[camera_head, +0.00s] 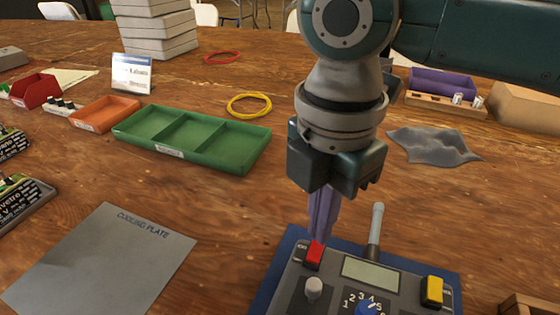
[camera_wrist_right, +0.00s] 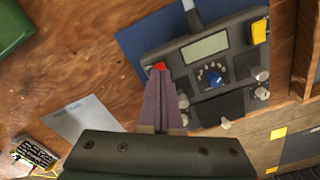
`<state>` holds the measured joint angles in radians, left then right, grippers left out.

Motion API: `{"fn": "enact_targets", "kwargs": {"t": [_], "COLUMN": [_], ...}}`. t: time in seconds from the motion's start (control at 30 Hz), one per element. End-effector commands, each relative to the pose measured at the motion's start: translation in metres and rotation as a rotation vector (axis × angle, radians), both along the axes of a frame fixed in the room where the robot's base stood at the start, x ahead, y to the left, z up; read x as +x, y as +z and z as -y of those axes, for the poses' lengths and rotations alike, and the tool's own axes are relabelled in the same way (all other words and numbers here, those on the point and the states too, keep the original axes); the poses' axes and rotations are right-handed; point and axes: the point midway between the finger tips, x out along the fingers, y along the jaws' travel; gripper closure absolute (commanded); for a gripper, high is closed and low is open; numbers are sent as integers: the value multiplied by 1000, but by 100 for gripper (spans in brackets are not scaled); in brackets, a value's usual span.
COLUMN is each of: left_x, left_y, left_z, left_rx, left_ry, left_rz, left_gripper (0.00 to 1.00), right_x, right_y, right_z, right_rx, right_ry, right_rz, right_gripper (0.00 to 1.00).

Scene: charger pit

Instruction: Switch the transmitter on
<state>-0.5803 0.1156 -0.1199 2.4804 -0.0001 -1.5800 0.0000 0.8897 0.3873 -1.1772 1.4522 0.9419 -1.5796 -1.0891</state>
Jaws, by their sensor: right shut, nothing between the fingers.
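The transmitter (camera_head: 330,284) is a dark grey box with a screen, an antenna and a blue dial (camera_head: 368,307). It lies on a blue mat (camera_head: 268,281) at the bottom of the head view, and the wrist view shows it too (camera_wrist_right: 170,53). A red switch (camera_head: 315,253) sits at its upper left and a yellow one (camera_head: 432,291) at its right. My right gripper (camera_head: 319,236) is shut and empty, pointing down just behind the red switch. In the wrist view its tips (camera_wrist_right: 160,76) overlap the red switch's edge (camera_wrist_right: 159,66); I cannot tell whether they touch. My left gripper is out of view.
A grey cooling plate (camera_head: 105,262) lies to the left. A green divided tray (camera_head: 195,153), an orange tray (camera_head: 104,112) and a yellow ring (camera_head: 250,105) are farther back. A grey cloth (camera_head: 433,145) lies behind on the right. Bare wood lies between plate and mat.

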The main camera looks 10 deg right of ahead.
Motion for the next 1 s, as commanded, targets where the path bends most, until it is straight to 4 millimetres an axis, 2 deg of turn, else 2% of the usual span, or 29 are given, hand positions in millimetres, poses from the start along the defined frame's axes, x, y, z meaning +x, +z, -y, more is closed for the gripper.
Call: {"fn": "enact_targets", "kwargs": {"t": [1.0], "left_x": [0], "left_y": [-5], "left_z": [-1], "left_rx": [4], "left_ry": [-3], "left_rz": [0], "left_gripper": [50], "right_x": [0], "right_y": [-8], "right_z": [0], "right_rx": [0], "right_ry": [0], "right_rz": [0], "right_gripper": [100]}}
